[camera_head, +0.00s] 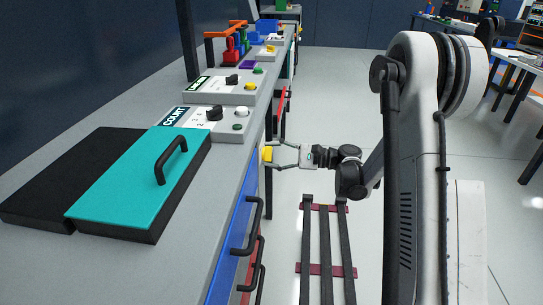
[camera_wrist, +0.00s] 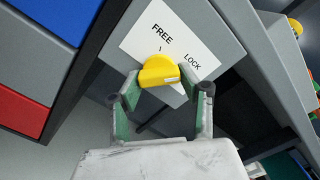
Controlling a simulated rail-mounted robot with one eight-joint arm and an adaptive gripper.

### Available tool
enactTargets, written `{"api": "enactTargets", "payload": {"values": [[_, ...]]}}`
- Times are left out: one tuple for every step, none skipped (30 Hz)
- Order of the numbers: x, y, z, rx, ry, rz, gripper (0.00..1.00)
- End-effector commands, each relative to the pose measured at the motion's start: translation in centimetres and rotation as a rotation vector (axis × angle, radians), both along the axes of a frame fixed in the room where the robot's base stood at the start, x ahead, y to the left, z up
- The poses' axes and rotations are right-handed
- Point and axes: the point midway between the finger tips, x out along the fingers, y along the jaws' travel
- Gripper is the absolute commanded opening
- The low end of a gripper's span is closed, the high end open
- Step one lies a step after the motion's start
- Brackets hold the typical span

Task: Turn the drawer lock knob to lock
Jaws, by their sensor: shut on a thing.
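The yellow lock knob (camera_wrist: 158,68) sits on a grey panel with a white label (camera_wrist: 184,42) reading FREE and LOCK. A small white mark shows on the knob's lower right; I cannot tell for sure which word it points to. My gripper (camera_wrist: 161,97) has its two fingers on either side of the knob and is shut on it. In the head view the knob (camera_head: 267,154) is on the bench's front face, with my gripper (camera_head: 277,156) reaching it from the right. The blue drawer (camera_head: 235,235) with a black handle is nearer the camera.
A teal lid (camera_head: 130,185) with a black handle lies on the bench top (camera_head: 60,238). Control boxes (camera_head: 225,125) with knobs stand behind it. Drawer handles (camera_head: 258,220) jut out from the bench front. A low dark rack (camera_head: 325,250) is on the floor below my arm.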

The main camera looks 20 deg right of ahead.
Motion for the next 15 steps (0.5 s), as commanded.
{"api": "enactTargets", "payload": {"values": [[-0.02,-0.02,-0.04,0.004,0.009,0.0,0.11],[-0.03,-0.02,-0.04,0.006,0.015,0.0,0.11],[-0.03,-0.02,-0.04,0.008,0.019,0.0,0.11],[-0.03,-0.02,-0.04,0.009,0.022,0.0,0.11],[-0.03,-0.02,-0.04,0.01,0.025,0.0,0.11],[-0.03,-0.02,-0.04,0.011,0.027,0.0,0.11],[-0.03,-0.02,-0.04,0.012,0.029,0.0,0.11],[-0.03,-0.02,-0.03,0.012,0.03,0.0,0.11],[-0.03,-0.02,-0.02,0.013,0.03,0.0,0.11],[-0.03,-0.02,-0.02,0.013,0.03,0.0,0.11],[-0.03,-0.02,-0.02,0.013,0.03,0.0,0.11],[-0.03,-0.02,-0.02,0.013,0.03,0.0,0.11],[-0.03,-0.02,-0.02,0.013,0.03,0.0,0.11],[-0.03,-0.02,-0.02,0.013,0.03,0.0,0.11],[-0.03,-0.02,-0.02,0.013,0.03,0.0,0.11]]}}
